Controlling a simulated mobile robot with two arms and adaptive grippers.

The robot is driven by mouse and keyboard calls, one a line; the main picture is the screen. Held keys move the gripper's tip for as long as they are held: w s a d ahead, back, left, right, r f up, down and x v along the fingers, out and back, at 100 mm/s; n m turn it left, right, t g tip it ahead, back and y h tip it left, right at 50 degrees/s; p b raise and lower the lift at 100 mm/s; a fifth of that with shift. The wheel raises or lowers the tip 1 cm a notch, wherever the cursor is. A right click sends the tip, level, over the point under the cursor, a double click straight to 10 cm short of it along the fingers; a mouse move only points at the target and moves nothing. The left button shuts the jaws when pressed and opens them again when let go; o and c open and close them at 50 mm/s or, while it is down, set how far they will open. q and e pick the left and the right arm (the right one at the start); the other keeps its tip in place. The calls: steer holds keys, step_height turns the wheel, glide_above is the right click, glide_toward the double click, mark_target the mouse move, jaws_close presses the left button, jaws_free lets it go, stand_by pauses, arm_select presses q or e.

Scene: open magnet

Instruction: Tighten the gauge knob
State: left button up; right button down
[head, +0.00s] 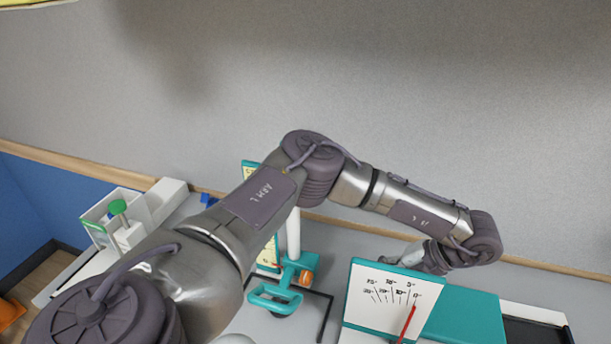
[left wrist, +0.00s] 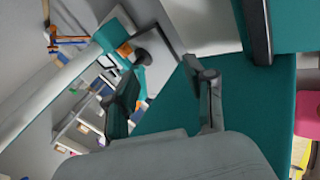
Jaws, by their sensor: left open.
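The gauge (head: 385,312) is a teal box with a white slanted dial face, black scale marks and a red needle (head: 408,322) near the right of its scale. My left arm reaches across the head view, and my left gripper (head: 420,256) is behind the dial's top edge, partly hidden. In the left wrist view the two dark fingers of my left gripper (left wrist: 160,82) are spread, with nothing held between them. A broad teal surface (left wrist: 270,95) lies beyond and beside the fingers. I cannot make out the gauge knob in either view. My right gripper is not seen.
A teal clamp stand (head: 275,300) with an orange knob (head: 306,278) and white post stands left of the gauge. A white bin (head: 110,215) with a green-topped item is far left. A dark tray (head: 535,330) lies right; a grey wall closes the back.

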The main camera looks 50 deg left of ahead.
mark_target(310, 279)
arm_select(q)
steer(key=s+a+f+y+p, duration=0.1)
steer(key=s+a+f, duration=0.1)
steer(key=a, duration=0.2)
steer(key=s+a+f+n+y+p, duration=0.1)
steer(key=s+a+f, duration=0.1)
steer(key=a, duration=0.3)
steer(key=s+a+f+n+y+p, duration=0.1)
steer(key=s+a+f, duration=0.1)
steer(key=a, duration=0.2)
steer(key=shift+s+a+f, duration=0.1)
steer(key=shift+a+f, duration=0.2)
steer(key=shift+a, duration=0.05)
steer(key=shift+s+a+f, duration=0.15)
steer(key=shift+a+f, duration=0.2)
steer(key=shift+f, duration=0.05)
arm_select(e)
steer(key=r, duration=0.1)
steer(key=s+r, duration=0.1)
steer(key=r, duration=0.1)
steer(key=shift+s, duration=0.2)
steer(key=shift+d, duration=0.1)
